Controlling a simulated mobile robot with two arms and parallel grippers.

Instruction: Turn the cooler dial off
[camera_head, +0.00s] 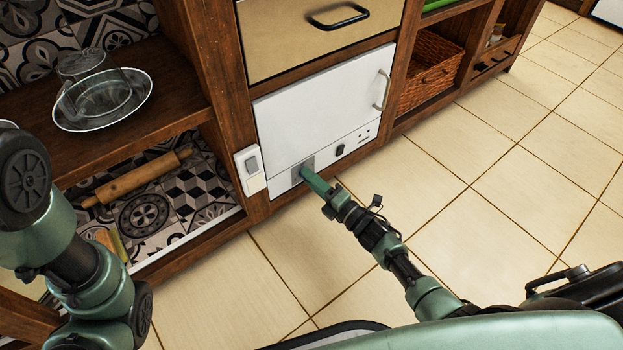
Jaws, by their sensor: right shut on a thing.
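The cooler (322,102) is a white box built into the wooden cabinet, with its door closed and a handle on the right. A control strip runs along its bottom, with a small black switch (340,150) and dark marks on it. My right gripper (306,172) is at the left end of this strip, its tip against a grey plate (297,171). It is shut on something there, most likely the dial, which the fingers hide. My left arm comes in at the left edge; its gripper is out of the picture.
A white wall switch (250,168) is on the post left of the cooler. Glass dishes (103,98) stand on the left shelf, with a rolling pin (137,178) below. A wicker basket (431,68) sits to the right. The tiled floor (480,190) is clear.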

